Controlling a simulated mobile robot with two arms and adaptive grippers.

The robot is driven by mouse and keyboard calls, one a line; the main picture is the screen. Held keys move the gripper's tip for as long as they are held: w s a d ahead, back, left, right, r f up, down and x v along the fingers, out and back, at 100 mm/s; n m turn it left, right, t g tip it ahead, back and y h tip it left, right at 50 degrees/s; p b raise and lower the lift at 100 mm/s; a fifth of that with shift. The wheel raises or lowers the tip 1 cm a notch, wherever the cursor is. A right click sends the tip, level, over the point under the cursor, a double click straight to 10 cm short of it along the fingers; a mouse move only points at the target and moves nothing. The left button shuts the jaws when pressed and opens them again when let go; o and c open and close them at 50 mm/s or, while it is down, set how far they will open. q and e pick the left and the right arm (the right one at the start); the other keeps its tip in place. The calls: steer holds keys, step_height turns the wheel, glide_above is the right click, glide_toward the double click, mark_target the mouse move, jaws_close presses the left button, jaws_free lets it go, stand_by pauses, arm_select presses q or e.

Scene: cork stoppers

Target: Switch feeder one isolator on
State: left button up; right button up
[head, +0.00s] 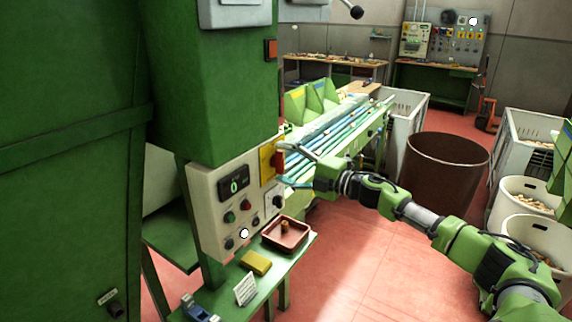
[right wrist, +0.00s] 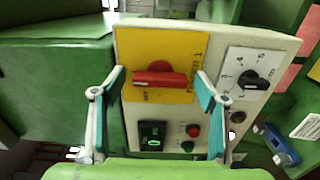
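The isolator is a red handle (right wrist: 160,78) on a yellow plate (right wrist: 185,45) at the upper part of a pale control panel (right wrist: 222,47). In the right wrist view the handle lies crosswise; the small lettering on the plate is hard to read. In the head view the yellow plate (head: 265,165) is on the panel's right side, with the red handle (head: 279,161) partly behind my fingers. My right gripper (head: 286,166) is open in front of it. In the right wrist view its teal-padded fingertips (right wrist: 160,82) stand apart on either side of the handle. My left gripper is not in view.
The panel also carries a black rotary knob (right wrist: 254,80), a green-lit display (head: 234,184) and push buttons. Below, a green shelf (head: 293,262) holds a red-brown tray (head: 302,238) and a yellow block (head: 256,263). A brown bin (head: 445,172) stands right, beyond my arm.

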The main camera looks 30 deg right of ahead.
steer(key=v, duration=1.2)
stand_by(0.6)
stand_by(0.5)
